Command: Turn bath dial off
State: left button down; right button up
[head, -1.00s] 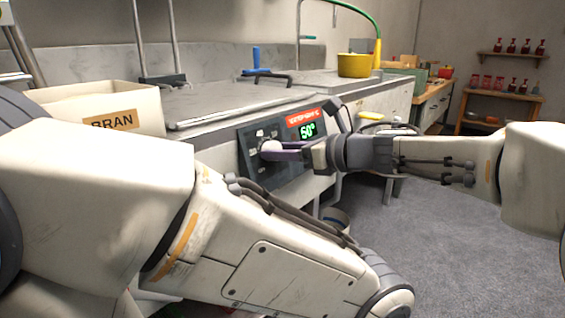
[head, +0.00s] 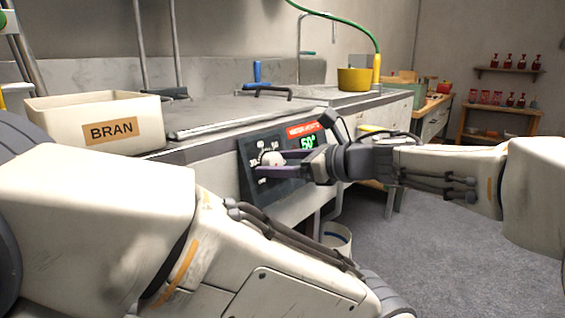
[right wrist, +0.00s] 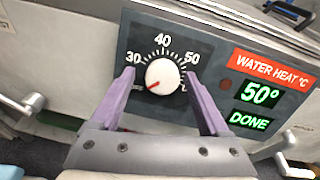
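The bath dial is a white round knob (right wrist: 163,76) on a dark control panel (head: 250,178); it also shows in the head view (head: 271,158). Its red mark points to the lower left, below the 30, at a small label partly hidden by a finger. My right gripper (right wrist: 160,75) is open, with one purple finger on each side of the knob and a visible gap to both. In the head view, the right gripper (head: 283,162) is in front of the panel. The panel's green display (right wrist: 260,94) reads 50°, with DONE below. My left gripper is out of view.
A white bin marked BRAN (head: 60,117) stands on the counter at the left. A yellow pot (head: 354,79) stands further back. A white bucket (head: 338,238) is below the panel. My left arm fills the foreground. The grey floor at the right is open.

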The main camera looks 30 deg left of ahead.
jog(key=shift+w+d, duration=0.1)
jog(key=shift+d+r, duration=0.1)
jog(key=p+v, duration=0.2)
jog(key=v, duration=0.8)
jog(key=shift+d, duration=0.1)
